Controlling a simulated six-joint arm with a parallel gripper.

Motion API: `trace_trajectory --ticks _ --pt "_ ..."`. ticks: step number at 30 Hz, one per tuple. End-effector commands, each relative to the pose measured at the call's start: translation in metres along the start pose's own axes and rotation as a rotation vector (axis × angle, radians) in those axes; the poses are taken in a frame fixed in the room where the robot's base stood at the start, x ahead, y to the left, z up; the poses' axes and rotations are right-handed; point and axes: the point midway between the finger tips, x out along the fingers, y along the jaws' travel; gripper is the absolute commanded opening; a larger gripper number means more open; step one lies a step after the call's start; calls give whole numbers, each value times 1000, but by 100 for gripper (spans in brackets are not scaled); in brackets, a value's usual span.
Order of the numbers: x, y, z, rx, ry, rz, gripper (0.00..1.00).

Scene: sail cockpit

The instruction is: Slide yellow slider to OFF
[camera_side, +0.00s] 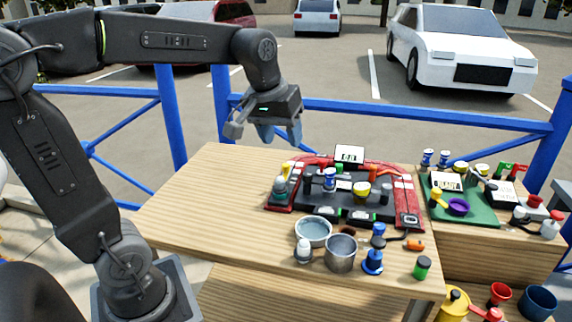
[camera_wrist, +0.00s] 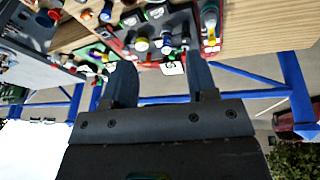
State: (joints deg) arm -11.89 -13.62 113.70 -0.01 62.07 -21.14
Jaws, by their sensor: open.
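A red and black control panel (camera_side: 405,207) lies on the wooden table, with several knobs, caps and small parts on it. It also shows upside down at the top of the wrist view (camera_wrist: 118,43). Yellow parts show on the panel: a round yellow one (camera_side: 361,187) near the middle and a small one (camera_side: 285,168) at the left end. I cannot tell which is the yellow slider, and no OFF mark is readable. My gripper (camera_side: 267,131) is open and empty, in the air above and behind the panel's left end, touching nothing. Its two fingers (camera_wrist: 160,72) show apart in the wrist view.
In front of the panel stand a shallow bowl (camera_side: 313,231), a metal cup (camera_side: 341,252), a blue piece (camera_side: 373,260) and a green cylinder (camera_side: 422,267). A green mat (camera_side: 478,218) with several items lies right. The table's left (camera_side: 200,215) is clear. A blue railing (camera_side: 400,113) runs behind.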

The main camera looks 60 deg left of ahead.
Motion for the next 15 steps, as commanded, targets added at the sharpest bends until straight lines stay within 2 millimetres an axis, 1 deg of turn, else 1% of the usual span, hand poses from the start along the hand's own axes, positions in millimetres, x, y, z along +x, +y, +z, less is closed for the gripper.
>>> trace_trajectory --ticks 1,2,3,5,6,8,9,12,15 --pt "8 -4 -26 -84 -26 -22 53" --pt "12 -6 -39 -133 -38 -33 53" --pt "18 -10 -57 -200 -54 -49 53" --pt "28 -17 -82 -298 -77 -72 53" --pt "36 -23 -99 -364 -91 -87 53" --pt "50 -34 -122 -462 -112 -111 53" --pt "60 -42 -137 -528 -126 -127 53" --pt "86 -66 -170 -685 -158 -168 53" --pt "110 -88 -193 -816 -183 -202 53"
